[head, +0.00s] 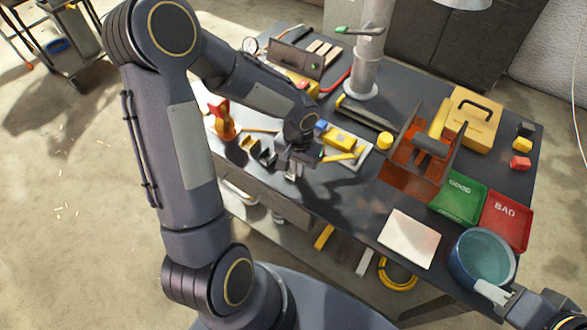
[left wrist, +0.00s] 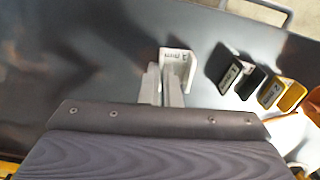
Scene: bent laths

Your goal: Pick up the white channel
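The white channel (left wrist: 178,62), a short piece with a dark mark on its end, stands on the dark bench top in the left wrist view. My left gripper (left wrist: 162,84) is right at it, its two fingers close together. The channel's left wall seems to lie between or just beyond the fingertips; I cannot tell whether they press on it. In the head view my left gripper (head: 292,172) points down at the bench's near edge and mostly hides the channel. My right gripper (head: 492,291) is at the lower right beside the blue pot, its finger opening unclear.
A black channel (left wrist: 240,77) and a yellow channel (left wrist: 282,93) stand in a row to the right in the left wrist view. A tray with yellow parts (head: 345,145) is right of my left gripper in the head view. The blue pot (head: 482,260) stands at the near right.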

